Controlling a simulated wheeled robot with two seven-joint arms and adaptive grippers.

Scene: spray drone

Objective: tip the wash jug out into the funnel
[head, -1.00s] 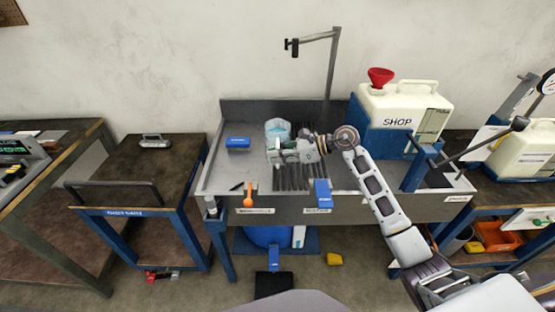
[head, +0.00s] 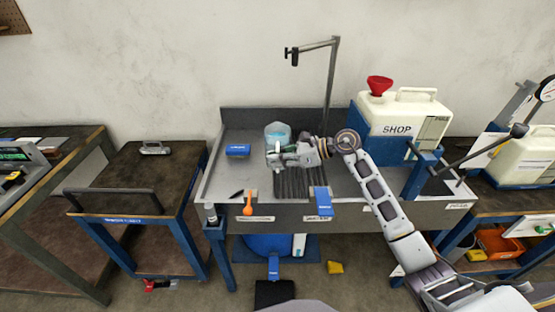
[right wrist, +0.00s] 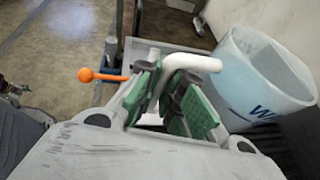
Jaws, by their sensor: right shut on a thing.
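The wash jug (head: 278,132) is a translucent pale-blue jug in the steel sink, above or on the dark ribbed rack. In the right wrist view the jug (right wrist: 262,75) stands close to upright with a white handle. My right gripper (head: 275,155) has its green-padded fingers (right wrist: 180,95) shut on the jug's handle. The red funnel (head: 380,83) sits in the top of the white SHOP container (head: 397,118), to the right of the sink. My left gripper is out of view.
A tall grey post (head: 331,85) with an arm stands behind the sink. A blue block (head: 238,150) lies in the sink at left. An orange-knobbed handle (head: 249,203) is on the front edge.

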